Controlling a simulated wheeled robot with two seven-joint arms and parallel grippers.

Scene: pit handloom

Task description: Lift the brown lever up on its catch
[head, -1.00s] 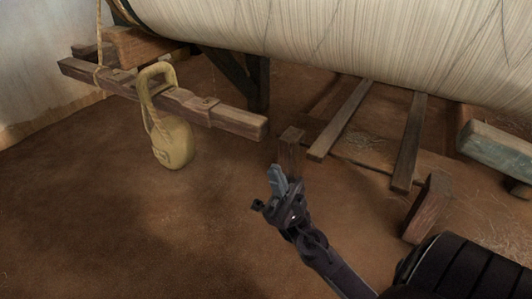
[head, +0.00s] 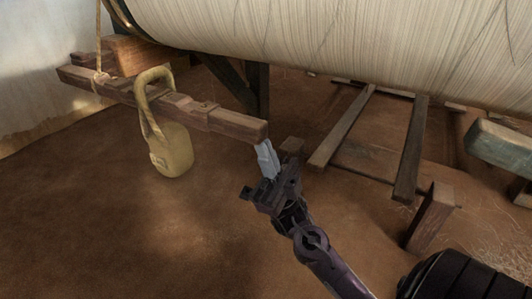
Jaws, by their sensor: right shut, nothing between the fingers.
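The brown lever (head: 215,116) is a long wooden bar that runs from the upper left towards the middle of the head view. A yellowish weight (head: 171,148) hangs from it by a looped handle. My right gripper (head: 264,152) is shut and empty, with its fingertips close below the lever's right end. I cannot tell whether they touch it. A short wooden post (head: 292,147), partly hidden behind the gripper, stands just right of the lever's end. I cannot tell whether it is the catch. My left gripper is not in view.
A large roll of pale warp threads (head: 340,40) spans the top. A rope (head: 98,45) is tied round the lever's left part. The earth floor (head: 90,220) at lower left is clear.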

